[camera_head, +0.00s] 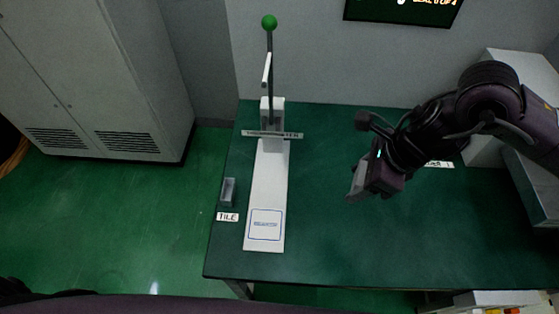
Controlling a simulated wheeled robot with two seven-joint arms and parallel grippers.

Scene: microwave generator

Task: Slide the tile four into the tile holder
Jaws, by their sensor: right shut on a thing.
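The tile holder (227,192) is a small grey slotted block at the left edge of the green table, just behind a white label (228,217) reading TILE. My right gripper (357,190) is above the middle of the table, well to the right of the holder. It is shut on a small piece, which is mostly hidden by the jaws; no number can be read on it. My left gripper is out of view.
A long white press-like device (267,185) with an upright lever and green knob (269,22) stands between the holder and my right gripper. The green table (320,245) is clear at front middle. Grey boxes (530,175) stand at the right.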

